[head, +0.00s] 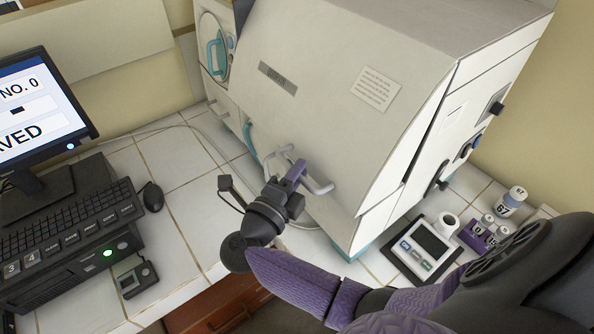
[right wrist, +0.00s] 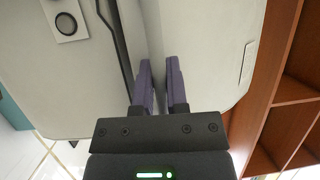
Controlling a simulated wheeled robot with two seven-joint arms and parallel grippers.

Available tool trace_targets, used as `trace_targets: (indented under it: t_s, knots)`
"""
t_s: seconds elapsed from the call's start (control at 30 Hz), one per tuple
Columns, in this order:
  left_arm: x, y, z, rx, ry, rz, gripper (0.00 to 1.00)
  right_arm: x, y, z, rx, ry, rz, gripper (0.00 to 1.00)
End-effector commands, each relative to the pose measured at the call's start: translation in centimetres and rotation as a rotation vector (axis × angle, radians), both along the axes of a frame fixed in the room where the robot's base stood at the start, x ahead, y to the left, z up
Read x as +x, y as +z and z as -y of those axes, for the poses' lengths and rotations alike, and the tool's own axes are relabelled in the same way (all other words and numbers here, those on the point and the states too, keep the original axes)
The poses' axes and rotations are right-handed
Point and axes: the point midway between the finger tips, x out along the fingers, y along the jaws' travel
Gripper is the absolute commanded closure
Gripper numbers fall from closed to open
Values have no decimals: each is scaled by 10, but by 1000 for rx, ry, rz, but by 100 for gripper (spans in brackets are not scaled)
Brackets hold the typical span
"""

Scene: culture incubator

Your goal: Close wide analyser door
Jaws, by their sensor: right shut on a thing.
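The wide analyser door (head: 330,100) is the large white front panel of the analyser, with a grey name plate and a printed label. A dark gap shows along its right edge, so it stands slightly apart from the body. Its pale bar handle (head: 318,187) is at the lower edge. My right gripper (head: 297,171) is at this handle with its purple fingers shut on it. In the right wrist view the two fingers (right wrist: 160,85) point at white panels; the handle between them is hard to make out. My left gripper is not in view.
A small meter (head: 424,246) and capped vials (head: 487,232) stand right of the analyser. A monitor (head: 40,115), keyboard (head: 65,227) and mouse (head: 152,196) are at left. Wooden shelving (right wrist: 290,100) shows at right in the wrist view.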

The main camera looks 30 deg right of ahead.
Motion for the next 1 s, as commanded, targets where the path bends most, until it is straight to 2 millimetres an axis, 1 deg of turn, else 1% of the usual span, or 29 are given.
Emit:
trace_targets:
  t_s: [0.83, 0.9, 1.0]
  knots:
    - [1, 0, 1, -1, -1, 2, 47, 0, 0, 0, -2, 0, 1, 100]
    - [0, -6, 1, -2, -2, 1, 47, 0, -6, 4, -17, -1, 2, 100]
    - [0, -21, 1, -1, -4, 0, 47, 1, -18, 17, -71, -1, 6, 100]
